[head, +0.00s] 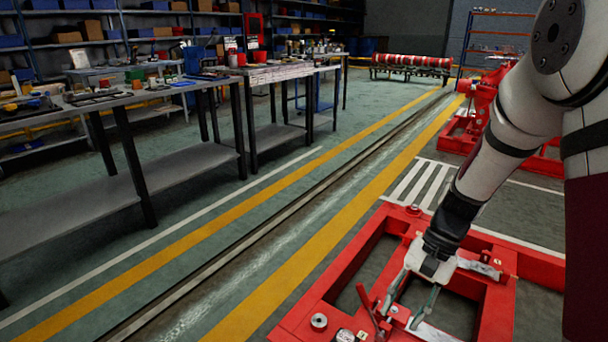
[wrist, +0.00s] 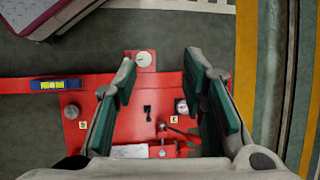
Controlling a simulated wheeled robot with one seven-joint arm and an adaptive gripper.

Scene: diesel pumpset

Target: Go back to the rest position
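My gripper (head: 402,308) is at the lower right of the head view, pointing down over the red steel frame (head: 345,262). In the wrist view my gripper (wrist: 162,75) has its two green-lined fingers spread wide apart, with nothing held between them. The red frame (wrist: 142,88) lies below and between the fingers. How far the fingertips are above it is hard to tell.
A blue and yellow level (wrist: 55,85) lies on the frame. A red lever (head: 367,302) and round metal parts (head: 319,321) are near my gripper. Workbenches (head: 170,115) line the left. A striped floor lane (head: 250,240) runs clear between.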

